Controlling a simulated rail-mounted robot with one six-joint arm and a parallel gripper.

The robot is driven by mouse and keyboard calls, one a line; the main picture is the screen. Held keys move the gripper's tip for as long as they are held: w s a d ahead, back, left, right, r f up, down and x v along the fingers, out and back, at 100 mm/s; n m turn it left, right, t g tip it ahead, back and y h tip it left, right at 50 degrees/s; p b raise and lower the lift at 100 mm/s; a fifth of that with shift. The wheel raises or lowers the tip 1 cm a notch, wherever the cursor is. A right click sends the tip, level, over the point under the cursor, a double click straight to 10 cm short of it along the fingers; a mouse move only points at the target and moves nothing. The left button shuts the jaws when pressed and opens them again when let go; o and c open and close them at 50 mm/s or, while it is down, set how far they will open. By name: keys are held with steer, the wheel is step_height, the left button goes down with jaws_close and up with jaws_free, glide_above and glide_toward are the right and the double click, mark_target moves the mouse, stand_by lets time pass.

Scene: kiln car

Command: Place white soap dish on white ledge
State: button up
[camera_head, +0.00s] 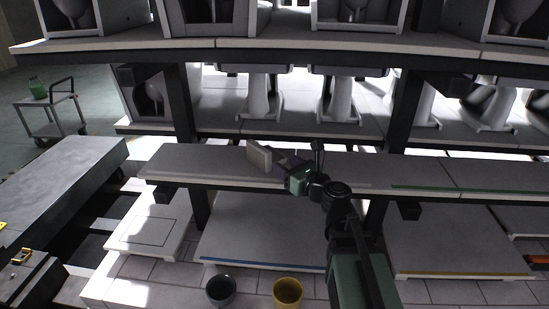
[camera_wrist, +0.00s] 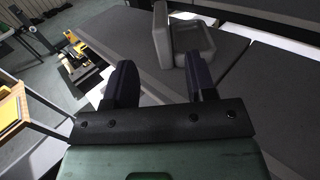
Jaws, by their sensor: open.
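The white soap dish (camera_head: 258,156), a small pale block with an upright back plate, is at the middle shelf, a pale ledge (camera_head: 200,161). It appears to rest on the ledge's top. In the wrist view the dish (camera_wrist: 192,42) is just beyond the fingertips, toward the right finger, with the grey ledge surface (camera_wrist: 225,55) around it. My gripper (camera_head: 278,163) is just right of the dish in the head view. Its two dark fingers are apart (camera_wrist: 160,64), with nothing between them. I cannot tell whether the right finger touches the dish.
Dark posts (camera_head: 181,105) carry an upper shelf (camera_head: 120,45). White ceramic pieces (camera_head: 344,100) stand behind the ledge. A dark bucket (camera_head: 220,290) and a yellow bucket (camera_head: 287,291) stand below in front. A trolley (camera_head: 52,115) is at the far left. The ledge is clear left of the dish.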

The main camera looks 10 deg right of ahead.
steer(key=s+a+f+n+g, duration=0.4)
steer(key=s+f+n+g, duration=0.15)
steer(key=n, duration=0.45)
steer(key=s+a+f+n+g, duration=0.45)
steer(key=f+n, duration=0.25)
steer(key=n, duration=0.3)
steer(key=s+d+f+n+g+h, duration=0.4)
steer(key=s+d+n+g+h, duration=0.1)
steer(key=n, duration=0.5)
steer(key=s+g+h, duration=0.1)
steer(key=s+h, duration=0.1)
steer(key=shift+d+f+n+h, duration=0.2)
steer(key=shift+f+n+h, duration=0.2)
